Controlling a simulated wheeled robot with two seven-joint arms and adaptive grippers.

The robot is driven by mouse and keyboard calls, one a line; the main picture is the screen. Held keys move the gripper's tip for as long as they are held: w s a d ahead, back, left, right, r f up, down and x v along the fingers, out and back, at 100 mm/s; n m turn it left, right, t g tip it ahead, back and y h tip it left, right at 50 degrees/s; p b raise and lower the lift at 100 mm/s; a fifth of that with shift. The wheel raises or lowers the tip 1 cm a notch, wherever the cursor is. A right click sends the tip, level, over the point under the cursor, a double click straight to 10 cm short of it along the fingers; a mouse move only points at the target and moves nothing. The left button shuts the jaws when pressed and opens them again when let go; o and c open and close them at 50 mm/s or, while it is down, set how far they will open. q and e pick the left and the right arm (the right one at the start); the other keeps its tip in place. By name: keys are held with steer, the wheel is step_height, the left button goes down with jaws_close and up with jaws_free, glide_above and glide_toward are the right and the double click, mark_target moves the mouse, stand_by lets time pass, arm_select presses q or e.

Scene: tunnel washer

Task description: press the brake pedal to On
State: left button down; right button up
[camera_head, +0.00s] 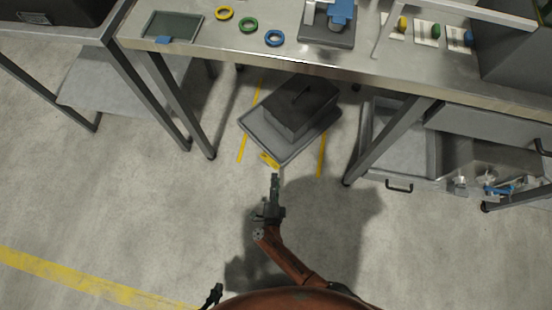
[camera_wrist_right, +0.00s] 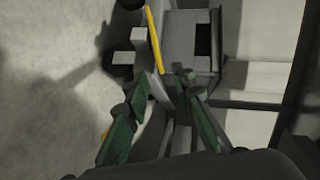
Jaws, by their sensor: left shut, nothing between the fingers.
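A small yellow tab (camera_head: 269,160), which looks like the brake pedal, is at the near corner of a low grey platform (camera_head: 286,153) under the workbench. Its On or Off position cannot be made out. My right gripper (camera_head: 275,178) is just in front of the tab, pointing at it; I cannot tell whether they touch. In the right wrist view its green-padded fingers (camera_wrist_right: 163,105) are apart with nothing clearly held. A yellow bar (camera_wrist_right: 155,40) beside a grey body lies beyond them. My left gripper (camera_head: 213,294) is shut and empty at the bottom edge, far from the platform.
A dark box (camera_head: 300,105) with a handle sits on the platform, between yellow floor lines (camera_head: 321,155). The workbench (camera_head: 345,66) overhangs it, with legs on both sides. An open drawer (camera_head: 400,165) is at the right. The floor in front is clear.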

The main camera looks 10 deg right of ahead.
mark_target(270, 161)
steer(key=shift+b+x, duration=0.8)
steer(key=shift+x, duration=1.65)
steer(key=shift+a, duration=0.1)
steer(key=shift+c, duration=0.4)
jaws_close()
